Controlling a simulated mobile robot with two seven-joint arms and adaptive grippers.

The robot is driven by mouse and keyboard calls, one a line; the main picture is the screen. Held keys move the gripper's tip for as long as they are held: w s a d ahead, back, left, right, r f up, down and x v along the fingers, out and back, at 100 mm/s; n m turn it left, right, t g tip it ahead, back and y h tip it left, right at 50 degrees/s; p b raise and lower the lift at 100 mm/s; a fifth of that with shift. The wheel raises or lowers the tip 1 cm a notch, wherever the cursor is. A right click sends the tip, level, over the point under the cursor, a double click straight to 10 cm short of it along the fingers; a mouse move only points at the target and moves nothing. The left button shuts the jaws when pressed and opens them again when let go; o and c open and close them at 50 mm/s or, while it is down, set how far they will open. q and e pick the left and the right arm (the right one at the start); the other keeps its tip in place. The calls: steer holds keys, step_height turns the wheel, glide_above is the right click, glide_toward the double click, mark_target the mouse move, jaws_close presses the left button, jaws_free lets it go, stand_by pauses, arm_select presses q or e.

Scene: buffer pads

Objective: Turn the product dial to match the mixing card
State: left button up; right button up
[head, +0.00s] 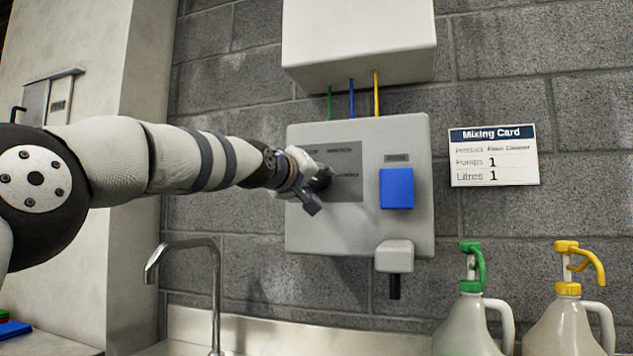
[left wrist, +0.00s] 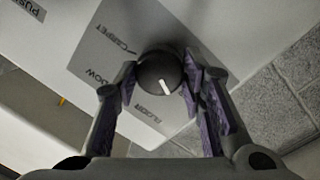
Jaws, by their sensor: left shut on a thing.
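The product dial (left wrist: 158,72) is a round black knob with a white pointer line, on a grey label plate (head: 349,187) of the wall dispenser (head: 300,235). In the left wrist view the labels CARPET, WINDOW (partly hidden) and FLOOR (left wrist: 150,115) lie around it. The pointer is toward the picture's bottom, slightly right, on the FLOOR side; exact alignment is hard to tell. My left gripper (head: 318,190) is shut on the dial, one padded finger on each side, also in the left wrist view (left wrist: 158,84). The mixing card (head: 494,155) reads Floor Cleaner, Pumps 1, Litres 1.
A blue push button (head: 396,188) and a spout (head: 394,257) are right of the dial. A tap (head: 214,270) stands below. Jugs with a green pump (head: 473,267) and a yellow pump (head: 567,274) stand lower right. A white box (head: 358,35) hangs above with three tubes.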

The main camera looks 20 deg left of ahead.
arm_select(q)
steer(key=shift+f+m, duration=0.1)
steer(key=shift+m, duration=0.2)
steer(key=m, duration=0.4)
steer(key=shift+w, duration=0.1)
steer(key=shift+m+g+y, duration=0.3)
steer(key=shift+m+y, duration=0.1)
steer(key=shift+m, duration=1.4)
steer(key=shift+f, duration=0.1)
steer(key=o, duration=1.1)
steer(key=shift+w, duration=0.15)
steer(key=shift+o, duration=0.2)
steer(key=shift+w, duration=0.1)
steer(key=shift+s, duration=0.2)
